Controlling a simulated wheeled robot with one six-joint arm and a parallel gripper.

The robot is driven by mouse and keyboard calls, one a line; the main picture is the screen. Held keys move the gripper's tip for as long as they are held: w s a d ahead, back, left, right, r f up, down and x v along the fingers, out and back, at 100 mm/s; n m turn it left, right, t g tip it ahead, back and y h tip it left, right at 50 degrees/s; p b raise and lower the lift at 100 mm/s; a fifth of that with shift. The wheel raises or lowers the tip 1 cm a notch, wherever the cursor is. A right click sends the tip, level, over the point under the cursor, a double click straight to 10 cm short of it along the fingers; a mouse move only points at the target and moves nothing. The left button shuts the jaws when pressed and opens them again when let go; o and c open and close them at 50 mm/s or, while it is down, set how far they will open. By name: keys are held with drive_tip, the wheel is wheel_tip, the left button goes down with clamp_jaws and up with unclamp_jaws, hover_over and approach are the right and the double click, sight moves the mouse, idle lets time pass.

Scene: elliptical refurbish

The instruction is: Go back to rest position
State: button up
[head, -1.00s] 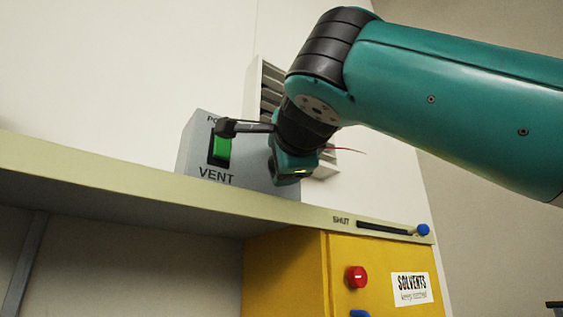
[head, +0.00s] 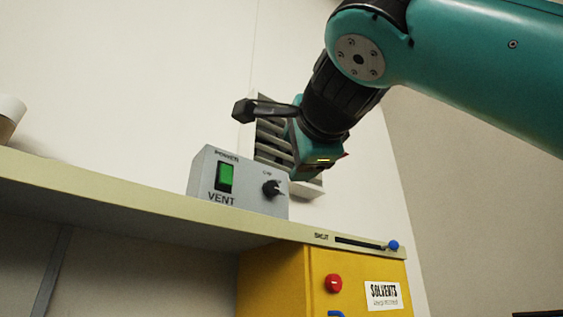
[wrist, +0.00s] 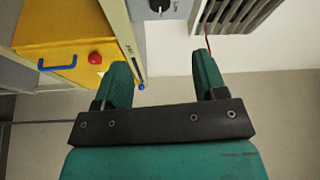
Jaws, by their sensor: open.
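My gripper (head: 318,168) is in the air in front of the wall, above and to the right of the grey vent box (head: 240,205) in the head view. It appears clear of the box and holds nothing. In the wrist view my gripper (wrist: 162,66) shows two teal fingers spread well apart with nothing between them. The vent box has a green rocker switch (head: 225,177) and a black knob (head: 272,188). In the wrist view the knob (wrist: 160,5) is at the top edge, beyond the fingers.
A slatted wall grille (head: 270,142) is behind my gripper. Below is a shelf (head: 120,192) with a blue slider knob (head: 393,245). Under it stands a yellow solvents cabinet (head: 275,280) with a red button (head: 333,283). A white object (head: 10,113) stands far left.

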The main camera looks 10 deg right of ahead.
drive_tip(key=shift+s, duration=0.8)
drive_tip(key=shift+f, duration=0.15)
